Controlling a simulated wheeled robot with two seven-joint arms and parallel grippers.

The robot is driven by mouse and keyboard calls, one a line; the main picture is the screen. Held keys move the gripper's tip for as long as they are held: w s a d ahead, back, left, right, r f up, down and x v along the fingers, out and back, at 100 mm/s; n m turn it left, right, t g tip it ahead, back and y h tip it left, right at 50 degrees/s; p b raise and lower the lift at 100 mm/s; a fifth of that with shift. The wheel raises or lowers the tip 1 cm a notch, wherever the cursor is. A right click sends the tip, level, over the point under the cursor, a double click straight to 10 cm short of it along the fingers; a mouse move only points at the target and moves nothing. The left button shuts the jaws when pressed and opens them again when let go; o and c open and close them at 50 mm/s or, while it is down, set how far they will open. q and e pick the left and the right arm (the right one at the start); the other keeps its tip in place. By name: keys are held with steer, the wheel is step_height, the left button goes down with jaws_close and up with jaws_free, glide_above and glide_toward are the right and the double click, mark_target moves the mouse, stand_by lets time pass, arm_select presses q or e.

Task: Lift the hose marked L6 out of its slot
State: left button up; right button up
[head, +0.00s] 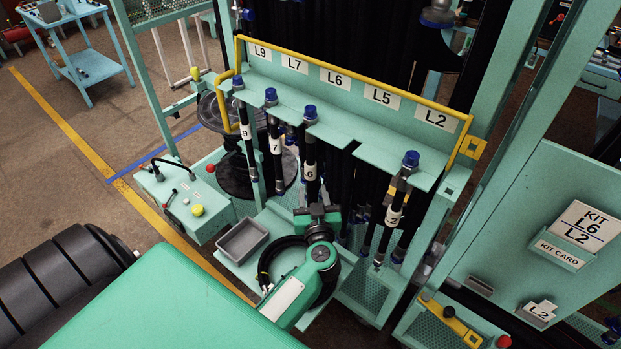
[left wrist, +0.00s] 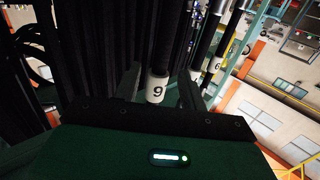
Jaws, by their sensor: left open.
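The L6 hose (head: 311,150) is black with a blue cap and a white tag reading 6. It hangs upright in the rack (head: 340,118), below the L6 label (head: 335,79). My left gripper (head: 317,211) is open, low on this hose and just below its tag. In the left wrist view, a tagged hose (left wrist: 157,88) stands between the spread fingers of the left gripper (left wrist: 160,90). Its tag looks like a 9 there, matching an upside-down 6. Whether the fingers touch it cannot be told. My right gripper is not in view.
Hoses tagged 9 (head: 246,135) and 7 (head: 275,148) hang to the left, and hose 2 (head: 394,212) to the right. No blue cap shows under L5. A yellow rail (head: 350,72) borders the rack. A grey bin (head: 241,241) sits below left.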

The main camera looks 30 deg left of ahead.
mark_target(311, 182)
arm_select(q)
steer(key=shift+w+a+r, duration=0.15)
steer(key=shift+w+a, duration=0.05)
steer(key=p+x, duration=0.1)
steer(key=x, duration=0.3)
steer(key=shift+w+a+r+p, duration=0.1)
steer(key=shift+w+a+p, duration=0.1)
steer(key=shift+p, duration=0.1)
steer(key=shift+w+a, duration=0.15)
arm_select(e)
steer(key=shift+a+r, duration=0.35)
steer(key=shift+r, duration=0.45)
arm_select(q)
steer(key=shift+c, duration=1.1)
jaws_close()
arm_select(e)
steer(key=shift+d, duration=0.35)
